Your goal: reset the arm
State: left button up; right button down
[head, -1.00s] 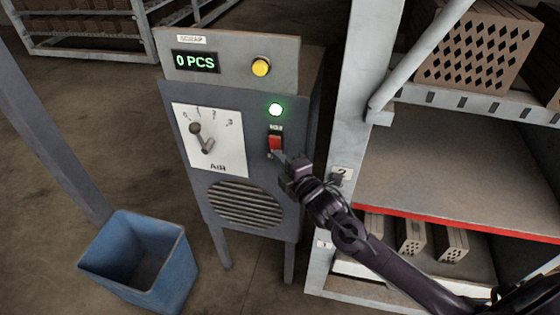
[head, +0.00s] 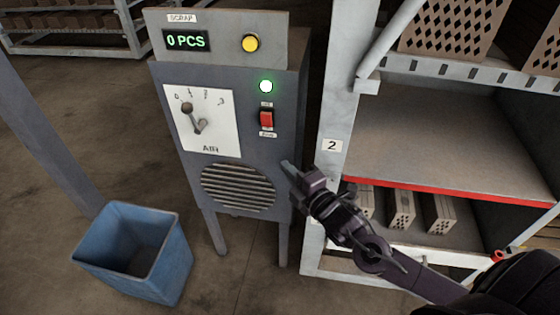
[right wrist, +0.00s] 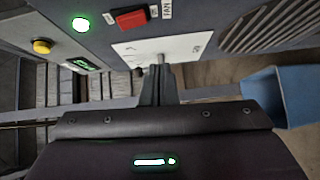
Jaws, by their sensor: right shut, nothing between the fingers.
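My right gripper (head: 288,168) is shut and empty. It is in front of the right edge of the grey control cabinet (head: 205,168), below and to the right of the red rocker switch (head: 266,119). In the right wrist view its shut fingers (right wrist: 158,85) point toward the cabinet front, with the red switch (right wrist: 131,19) above them. The lamp (head: 266,87) above the switch glows green-white. My left gripper is not in view.
A rack (head: 333,175) labelled 2 holds hollow bricks (head: 455,30) on its upper level and several lower down, close to my right arm. A blue bin (head: 130,262) stands on the floor at lower left. A scrap counter reads 0 PCS (head: 186,41), beside a yellow button (head: 250,43).

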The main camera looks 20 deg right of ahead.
jog(key=shift+s+d+f, duration=0.1)
jog(key=shift+s+d, duration=0.05)
jog(key=shift+s, duration=0.4)
jog(key=s+d+f+m+g+h, duration=0.1)
jog(key=s+d+f+m+g, duration=0.15)
jog(key=f, duration=0.85)
jog(key=s+d+f+m+g+h, duration=0.2)
jog(key=s+d+f+m, duration=0.15)
jog(key=f, duration=0.85)
jog(key=s+d+f+m+g+h, duration=0.1)
jog(key=s+d+f+m+g, duration=0.2)
jog(key=f, duration=0.8)
jog(key=s+a+f+m+g, duration=0.2)
jog(key=s+f+m+g, duration=0.2)
jog(key=s+f, duration=0.9)
jog(key=s+a+f+m+g, duration=0.2)
jog(key=s+a+f, duration=0.1)
jog(key=s, duration=0.6)
jog(key=s+a+f+m+g, duration=0.2)
jog(key=s+f, duration=0.3)
jog(key=s, duration=0.4)
jog(key=shift+a+g+y, duration=0.3)
jog(key=shift+a+g, duration=0.05)
jog(key=shift+a, duration=0.5)
jog(key=shift+w, duration=0.1)
